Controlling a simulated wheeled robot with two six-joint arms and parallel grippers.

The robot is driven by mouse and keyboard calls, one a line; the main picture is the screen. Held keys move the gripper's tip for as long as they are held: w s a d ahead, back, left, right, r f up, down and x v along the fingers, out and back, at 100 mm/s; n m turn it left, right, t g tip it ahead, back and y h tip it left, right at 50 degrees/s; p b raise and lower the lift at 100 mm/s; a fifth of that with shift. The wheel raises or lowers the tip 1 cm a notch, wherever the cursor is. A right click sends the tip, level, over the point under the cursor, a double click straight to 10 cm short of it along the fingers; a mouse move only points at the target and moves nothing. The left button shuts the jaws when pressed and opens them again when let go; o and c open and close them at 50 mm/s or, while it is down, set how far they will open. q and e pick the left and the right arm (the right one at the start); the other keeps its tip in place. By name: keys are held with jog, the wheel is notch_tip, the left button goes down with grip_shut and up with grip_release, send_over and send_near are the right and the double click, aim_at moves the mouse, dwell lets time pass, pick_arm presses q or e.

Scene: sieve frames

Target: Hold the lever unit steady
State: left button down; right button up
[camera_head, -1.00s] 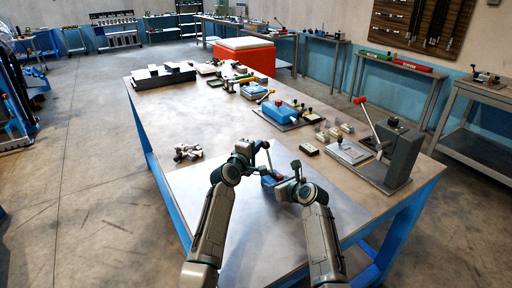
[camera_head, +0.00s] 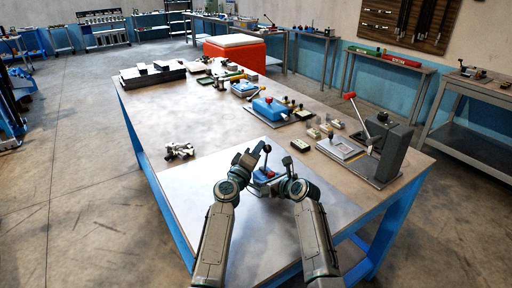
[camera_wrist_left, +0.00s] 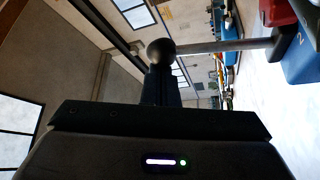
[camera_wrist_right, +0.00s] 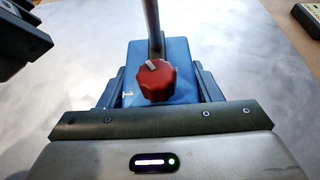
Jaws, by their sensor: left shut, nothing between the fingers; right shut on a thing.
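The lever unit has a blue body (camera_head: 263,175), a red knob (camera_wrist_right: 156,82), and a metal lever (camera_wrist_right: 152,24) with a black ball end (camera_head: 267,148). It stands on the pale mat. My right gripper (camera_head: 279,181) is shut on the blue body; in the right wrist view its fingers (camera_wrist_right: 160,88) lie on either side of it. My left gripper (camera_head: 257,153) is shut and empty beside the lever's upper end. In the left wrist view, the black ball (camera_wrist_left: 160,52) appears right at its closed fingertips (camera_wrist_left: 162,84); whether they touch I cannot tell.
A grey press with a red-tipped handle (camera_head: 391,150) stands at the table's right. A blue fixture (camera_head: 269,108) and small blocks lie behind. Pale parts (camera_head: 179,150) lie at the left. The pale mat (camera_head: 190,190) is clear around the unit.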

dwell(0.3)
pick_arm(q)
jog(key=s+a, duration=0.6)
jog(key=shift+s+a+f, duration=0.3)
jog(key=shift+s+a, duration=0.05)
jog(key=shift+a, duration=0.05)
dwell(0.5)
